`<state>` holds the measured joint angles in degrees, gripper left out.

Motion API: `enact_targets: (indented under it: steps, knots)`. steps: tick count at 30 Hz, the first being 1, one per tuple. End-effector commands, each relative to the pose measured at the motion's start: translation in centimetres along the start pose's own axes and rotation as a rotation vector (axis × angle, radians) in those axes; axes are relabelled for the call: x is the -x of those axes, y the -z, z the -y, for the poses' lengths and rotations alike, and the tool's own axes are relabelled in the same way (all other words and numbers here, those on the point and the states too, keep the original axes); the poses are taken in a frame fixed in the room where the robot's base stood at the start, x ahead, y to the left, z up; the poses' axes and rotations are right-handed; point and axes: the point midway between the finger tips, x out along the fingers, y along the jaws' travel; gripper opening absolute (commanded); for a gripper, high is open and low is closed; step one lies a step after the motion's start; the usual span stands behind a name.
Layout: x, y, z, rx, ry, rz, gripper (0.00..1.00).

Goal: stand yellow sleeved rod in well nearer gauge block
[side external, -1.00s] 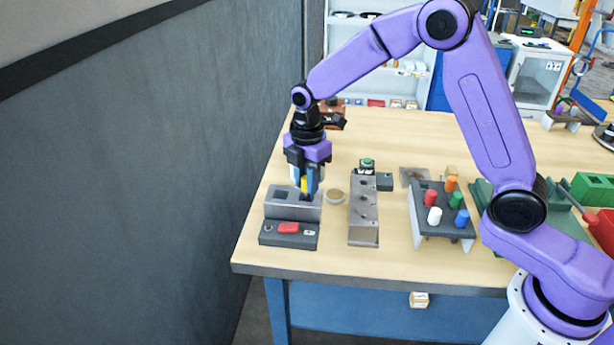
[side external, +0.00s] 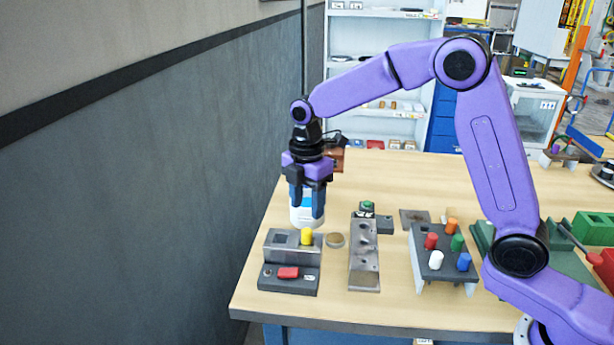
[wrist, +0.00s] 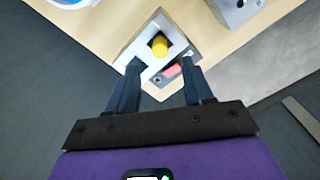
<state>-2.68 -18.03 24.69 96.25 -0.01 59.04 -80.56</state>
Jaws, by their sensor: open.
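The yellow rod (side external: 306,237) stands upright in the right-hand well of a grey two-well block (side external: 279,254), with its top showing above the rim. The other well (side external: 287,238), to its left, looks empty. The wrist view also shows the yellow rod (wrist: 159,45) in the grey block (wrist: 138,48). My gripper (side external: 306,212) is open and empty above the block, its fingers clear of the rod. In the wrist view my gripper (wrist: 160,72) has its fingers spread apart. I cannot tell for sure which object is the gauge block.
A white bottle (side external: 300,216) stands behind my fingers. A dark base with a red piece (side external: 288,273) lies in front of the block. A round disc (side external: 335,240), a metal block with holes (side external: 363,262) and a rack of coloured pegs (side external: 425,263) stand to the right.

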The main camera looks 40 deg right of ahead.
Motion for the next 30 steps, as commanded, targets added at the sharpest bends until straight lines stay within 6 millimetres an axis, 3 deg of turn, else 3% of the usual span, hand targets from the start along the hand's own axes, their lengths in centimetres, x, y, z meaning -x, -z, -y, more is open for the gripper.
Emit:
enact_targets:
  steps: [6,12,23,26,30]
  knots:
    - [4.3,0.0,-0.1,0.0,-0.005,-0.001,0.51]
    - [6.5,0.0,-0.1,0.0,-0.002,0.0,0.51]
    - [7.0,0.2,0.4,-0.006,0.0,0.0,0.51]
    - [7.0,0.7,1.5,-0.032,-0.002,-0.001,0.51]
    - [6.9,1.6,4.6,-0.1,-0.005,-0.002,0.51]
